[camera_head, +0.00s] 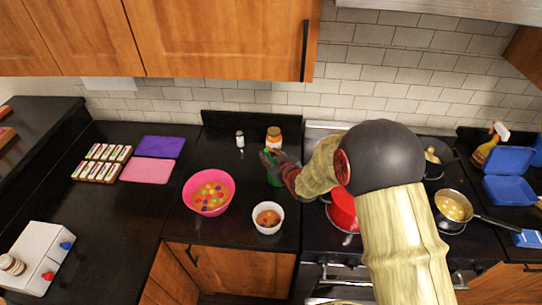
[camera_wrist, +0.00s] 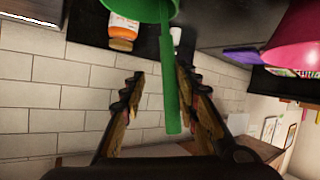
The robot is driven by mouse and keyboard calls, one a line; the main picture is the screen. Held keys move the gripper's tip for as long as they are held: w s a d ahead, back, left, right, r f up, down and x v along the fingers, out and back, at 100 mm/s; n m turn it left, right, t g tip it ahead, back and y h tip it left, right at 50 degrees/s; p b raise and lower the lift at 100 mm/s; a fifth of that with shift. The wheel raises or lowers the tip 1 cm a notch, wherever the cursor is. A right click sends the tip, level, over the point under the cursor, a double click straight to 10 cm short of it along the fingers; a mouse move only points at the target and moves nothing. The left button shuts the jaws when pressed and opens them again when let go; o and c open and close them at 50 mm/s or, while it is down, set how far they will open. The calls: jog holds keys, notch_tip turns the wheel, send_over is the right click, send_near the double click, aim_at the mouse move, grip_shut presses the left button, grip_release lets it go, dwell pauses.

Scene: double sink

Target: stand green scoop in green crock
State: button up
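The green crock (camera_head: 274,179) stands on the black counter, partly hidden by my gripper (camera_head: 272,162) just above it. In the wrist view the crock's green body (camera_wrist: 138,9) shows at the top edge, cut off by the frame. The green scoop's long handle (camera_wrist: 169,85) sticks out from the crock toward my wrist; its head is hidden, seemingly inside the crock. My gripper (camera_wrist: 158,85) is open, with the handle between its fingers. The handle is close to the right finger, and a clear gap shows to the left finger.
An orange-labelled jar (camera_head: 274,137) and a small white shaker (camera_head: 240,139) stand behind the crock. A pink bowl (camera_head: 189,194) and a white bowl (camera_head: 268,228) stand in front, left and near. A red pot (camera_head: 343,212) is on the stove to the right.

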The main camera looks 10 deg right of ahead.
jog(key=shift+s, duration=0.1)
jog(key=v, duration=1.1)
jog(key=shift+s+r, duration=0.2)
jog(key=shift+s, duration=0.1)
dwell(0.7)
jog(key=s+d+f+m+g+h, duration=0.1)
jog(key=s+d+f+g+h, duration=0.15)
jog(key=s+f+g, duration=0.35)
jog(key=s+d+m+g+h+b, duration=0.1)
jog(key=s+d+m, duration=0.1)
jog(key=s+d, duration=0.35)
jog(key=s+a+r+b, duration=0.3)
jog(key=s+r+b, duration=0.1)
jog(key=s+r, duration=0.3)
jog(key=s+a+r+m+b, duration=0.1)
jog(key=s+a+r+b, duration=0.3)
jog(key=s+r, duration=0.3)
jog(key=s+y, duration=0.1)
jog(key=s, duration=0.2)
jog(key=shift+a+m+g, duration=0.2)
jog(key=shift+m+g, duration=0.1)
